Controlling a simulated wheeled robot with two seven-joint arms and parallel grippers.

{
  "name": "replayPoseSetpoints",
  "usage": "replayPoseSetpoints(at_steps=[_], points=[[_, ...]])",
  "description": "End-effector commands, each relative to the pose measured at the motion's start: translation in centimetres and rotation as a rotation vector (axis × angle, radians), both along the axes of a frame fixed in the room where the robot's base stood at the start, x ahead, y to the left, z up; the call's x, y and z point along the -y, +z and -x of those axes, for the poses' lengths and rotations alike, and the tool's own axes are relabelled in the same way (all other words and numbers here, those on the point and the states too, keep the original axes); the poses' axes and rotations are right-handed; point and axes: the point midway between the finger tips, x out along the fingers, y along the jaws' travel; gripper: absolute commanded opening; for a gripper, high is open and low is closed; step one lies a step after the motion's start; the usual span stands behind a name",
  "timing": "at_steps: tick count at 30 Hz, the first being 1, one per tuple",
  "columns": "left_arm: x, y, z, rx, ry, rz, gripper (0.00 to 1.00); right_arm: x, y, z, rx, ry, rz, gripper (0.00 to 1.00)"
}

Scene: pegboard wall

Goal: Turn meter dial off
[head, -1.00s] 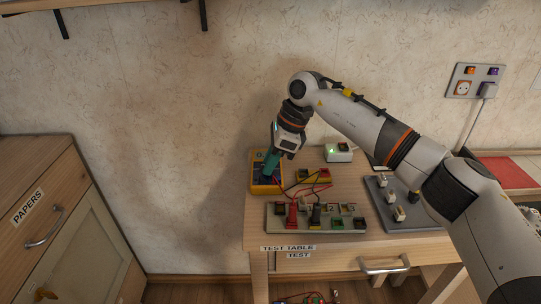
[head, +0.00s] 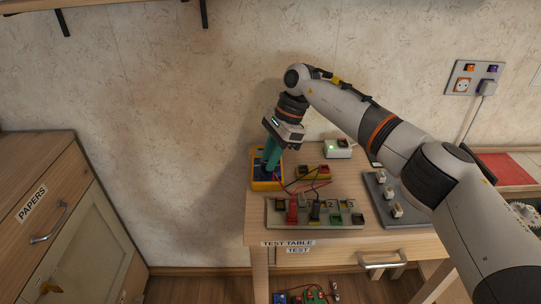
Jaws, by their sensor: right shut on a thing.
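The meter (head: 256,183) is a yellow box with a blue face at the left end of the test table (head: 352,256). My right gripper (head: 268,168) points down onto the meter's face, its teal fingers close together. They cover most of the face and hide the dial, so I cannot see its setting. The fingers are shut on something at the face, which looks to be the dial. Red and dark leads (head: 318,184) run from near the meter across the table. My left gripper is not in view.
A grey block with numbered slots and red and black plugs (head: 332,219) lies at the table front. A yellow-red block (head: 313,171) and a white box with a green light (head: 338,149) stand behind. A grey switch panel (head: 383,208) is at right. The wall is close behind.

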Motion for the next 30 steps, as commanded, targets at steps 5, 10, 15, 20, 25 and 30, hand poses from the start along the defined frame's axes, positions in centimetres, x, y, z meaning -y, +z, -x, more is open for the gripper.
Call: replayPoseSetpoints(at_steps=[5,10,15,20,25,30], points=[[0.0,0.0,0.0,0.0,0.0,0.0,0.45,0.0,0.0,0.0,0.0,0.0,0.0,0.0],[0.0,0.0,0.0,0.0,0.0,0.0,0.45,0.0,0.0,0.0,0.001,0.0,0.0,0.45],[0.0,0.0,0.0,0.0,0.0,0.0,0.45,0.0,0.0,0.0,0.0,-0.001,0.0,0.45],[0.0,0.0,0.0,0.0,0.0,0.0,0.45,0.1,0.3,-0.1,0.001,-0.001,0.001,0.45],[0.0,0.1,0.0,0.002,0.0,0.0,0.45,0.9,2.5,-0.4,0.004,-0.002,0.0,0.45],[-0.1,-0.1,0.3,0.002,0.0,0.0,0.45,2.2,6.0,-1.0,0.004,-0.004,-0.001,0.45]])
